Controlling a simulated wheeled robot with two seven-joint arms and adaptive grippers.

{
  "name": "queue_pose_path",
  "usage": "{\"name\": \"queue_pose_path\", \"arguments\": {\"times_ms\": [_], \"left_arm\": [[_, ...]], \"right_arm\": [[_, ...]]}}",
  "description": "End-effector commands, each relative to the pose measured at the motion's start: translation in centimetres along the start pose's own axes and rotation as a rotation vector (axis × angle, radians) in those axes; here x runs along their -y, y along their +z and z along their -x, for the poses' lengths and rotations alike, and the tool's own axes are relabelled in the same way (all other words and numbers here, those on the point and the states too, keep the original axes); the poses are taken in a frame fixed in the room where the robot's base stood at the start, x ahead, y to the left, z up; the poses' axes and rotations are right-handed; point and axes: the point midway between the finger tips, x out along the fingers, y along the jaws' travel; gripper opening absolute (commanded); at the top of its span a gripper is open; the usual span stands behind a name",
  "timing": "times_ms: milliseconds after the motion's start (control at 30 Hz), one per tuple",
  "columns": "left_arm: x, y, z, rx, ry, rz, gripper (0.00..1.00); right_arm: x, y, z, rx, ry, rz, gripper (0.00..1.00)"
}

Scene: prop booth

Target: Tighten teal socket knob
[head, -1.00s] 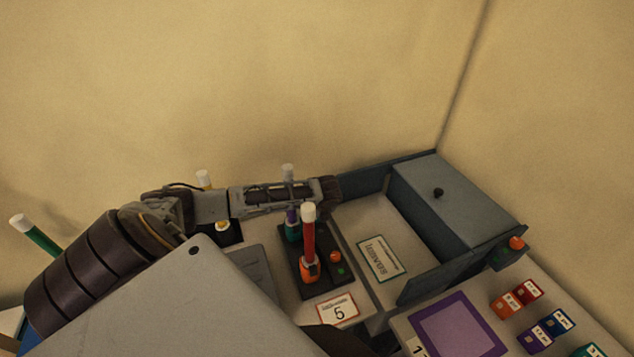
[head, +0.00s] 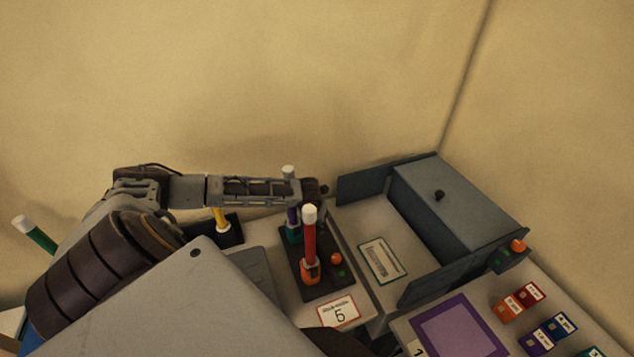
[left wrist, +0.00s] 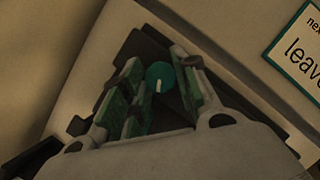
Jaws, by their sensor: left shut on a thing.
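A teal socket (head: 293,236) holds an upright purple stick (head: 293,213) with a pale cap, at the back of a black base. Its round teal knob with a white mark shows in the left wrist view (left wrist: 160,76). My left gripper (head: 321,207) reaches in from the left behind the sticks, partly hidden by them in the head view. In the left wrist view its green-padded fingers (left wrist: 160,88) are on both sides of the knob, shut on it. My right gripper is not in view.
An orange socket (head: 310,272) with a red white-capped stick (head: 309,235) stands just in front. An orange lamp (head: 336,258) is beside it. A grey box (head: 455,200) with open flaps is at right.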

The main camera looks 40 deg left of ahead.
Motion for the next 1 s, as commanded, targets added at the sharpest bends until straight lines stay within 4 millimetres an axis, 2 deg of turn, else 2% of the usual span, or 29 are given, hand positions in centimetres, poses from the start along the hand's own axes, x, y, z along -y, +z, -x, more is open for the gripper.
{"name": "queue_pose_path", "arguments": {"times_ms": [467, 500, 667, 1000], "left_arm": [[-0.01, 0.01, 0.01, 0.0, -0.008, -0.017, 0.06], [-0.01, 0.02, 0.01, 0.0, -0.007, -0.017, 0.31], [-0.01, 0.01, 0.01, 0.0, -0.007, -0.017, 0.51], [-0.02, 0.02, 0.05, 0.0, -0.007, -0.016, 0.51]], "right_arm": [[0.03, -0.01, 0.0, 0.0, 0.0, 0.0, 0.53], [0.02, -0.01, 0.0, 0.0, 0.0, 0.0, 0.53], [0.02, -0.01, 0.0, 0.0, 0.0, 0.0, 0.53], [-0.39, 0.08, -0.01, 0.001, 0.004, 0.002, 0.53]]}}
